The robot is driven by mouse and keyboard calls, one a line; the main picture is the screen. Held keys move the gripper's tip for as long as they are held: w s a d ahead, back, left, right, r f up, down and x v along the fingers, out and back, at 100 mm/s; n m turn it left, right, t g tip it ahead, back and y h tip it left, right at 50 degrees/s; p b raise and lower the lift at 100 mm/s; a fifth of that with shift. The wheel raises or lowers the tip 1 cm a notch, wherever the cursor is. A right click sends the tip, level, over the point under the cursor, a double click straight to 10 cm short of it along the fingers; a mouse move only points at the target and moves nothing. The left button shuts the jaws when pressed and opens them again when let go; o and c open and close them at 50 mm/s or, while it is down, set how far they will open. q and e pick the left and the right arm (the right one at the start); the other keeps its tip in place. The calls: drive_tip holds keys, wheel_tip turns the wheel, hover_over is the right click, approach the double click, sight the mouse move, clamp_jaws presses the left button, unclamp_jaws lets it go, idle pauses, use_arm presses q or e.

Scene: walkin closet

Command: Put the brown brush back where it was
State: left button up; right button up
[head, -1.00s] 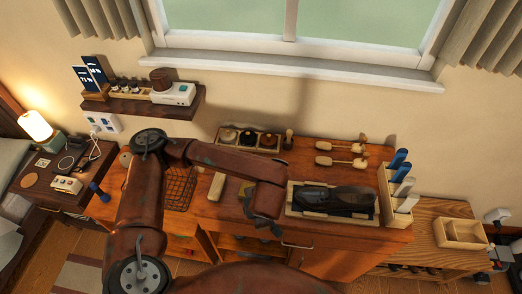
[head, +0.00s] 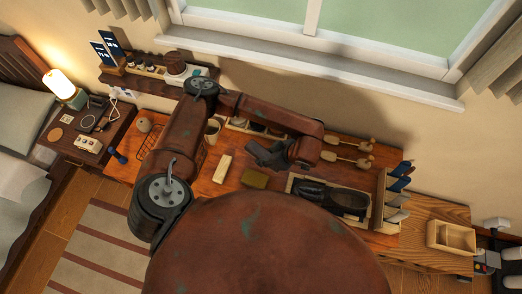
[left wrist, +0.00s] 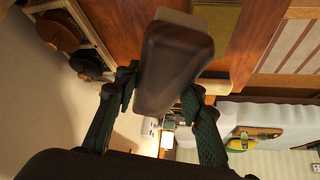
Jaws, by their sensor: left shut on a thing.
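The brown brush (left wrist: 172,65) is a dark wooden block with rounded corners. In the left wrist view it sits between the two green fingers of my left gripper (left wrist: 160,100), which is shut on it. In the head view my left gripper (head: 262,155) hangs above the back half of the wooden bench (head: 203,187), in front of the tray of round tins. I cannot clearly tell the brush from the dark gripper there. My right gripper is not in view.
A tray with black shoes (head: 347,198) stands right of my gripper. A pale block (head: 223,168) and an olive pad (head: 255,179) lie on the bench. Round tins (left wrist: 57,32) sit in a tray at the back. Wooden daubers (head: 345,158) and an upright rack (head: 388,190) are further right.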

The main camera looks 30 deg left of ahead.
sight(262, 150)
use_arm(q)
drive_tip(key=w+a+f, duration=0.1)
drive_tip(key=w+a+f+p, duration=0.1)
drive_tip(key=f, duration=0.1)
drive_tip(key=w+a+f, duration=0.1)
drive_tip(key=a+f, duration=0.1)
drive_tip(key=shift+w, duration=0.4)
drive_tip(key=shift+w+a+f, duration=0.25)
drive_tip(key=shift+w+f, duration=0.05)
drive_tip(key=shift+f, duration=0.15)
drive_tip(key=f, duration=0.3)
drive_tip(key=shift+w+a+f+p, duration=0.15)
drive_tip(key=shift+w+f+p, duration=0.05)
drive_tip(key=shift+f+p, duration=0.2)
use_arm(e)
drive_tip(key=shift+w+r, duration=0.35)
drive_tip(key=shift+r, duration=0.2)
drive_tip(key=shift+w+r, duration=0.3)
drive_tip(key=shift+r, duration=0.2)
use_arm(q)
drive_tip(key=shift+f, duration=0.15)
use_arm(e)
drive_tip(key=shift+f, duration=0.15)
use_arm(q)
drive_tip(key=o, duration=1.1)
drive_tip(key=shift+o, duration=0.3)
